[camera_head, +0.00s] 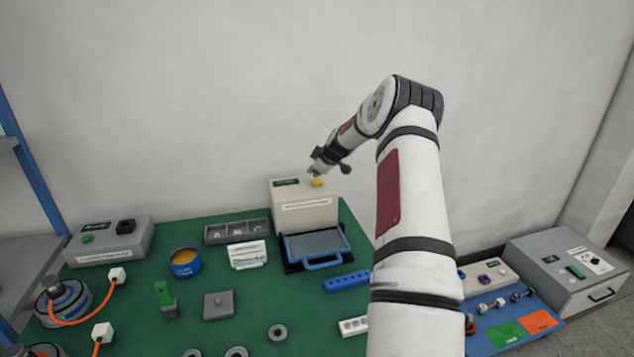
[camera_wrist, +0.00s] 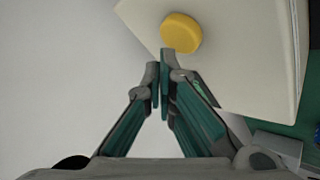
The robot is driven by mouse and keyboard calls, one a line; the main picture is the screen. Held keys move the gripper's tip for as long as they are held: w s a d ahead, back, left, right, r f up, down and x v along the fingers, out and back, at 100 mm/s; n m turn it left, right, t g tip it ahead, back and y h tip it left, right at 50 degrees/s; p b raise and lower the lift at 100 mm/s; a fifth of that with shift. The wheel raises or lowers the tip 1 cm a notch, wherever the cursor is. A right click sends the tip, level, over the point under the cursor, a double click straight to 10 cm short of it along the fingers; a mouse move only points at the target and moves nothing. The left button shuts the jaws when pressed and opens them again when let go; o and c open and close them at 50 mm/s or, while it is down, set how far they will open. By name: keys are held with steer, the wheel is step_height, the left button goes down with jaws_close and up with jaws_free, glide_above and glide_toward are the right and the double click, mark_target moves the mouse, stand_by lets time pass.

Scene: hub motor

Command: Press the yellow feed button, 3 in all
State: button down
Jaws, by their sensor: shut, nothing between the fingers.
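The yellow feed button (camera_head: 317,182) is a round cap on top of a cream box (camera_head: 305,216) at the back of the green table. It also shows in the wrist view (camera_wrist: 181,33), just beyond my fingertips. My gripper (camera_head: 314,171) is shut and empty, its fingers close together.
A blue-handled tray (camera_head: 318,262) stands in front of the cream box. A grey box with a green button (camera_head: 88,239), a blue tub (camera_head: 185,262) and a three-part grey bin (camera_head: 237,231) stand to the left. A grey case (camera_head: 572,268) is at the far right. Wall behind.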

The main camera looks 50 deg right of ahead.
mark_target(315, 181)
steer(key=shift+f, duration=0.35)
steer(key=shift+f, duration=0.55)
stand_by(0.6)
steer(key=shift+r, duration=0.95)
steer(key=shift+r+p, duration=0.3)
steer(key=shift+r, duration=2.25)
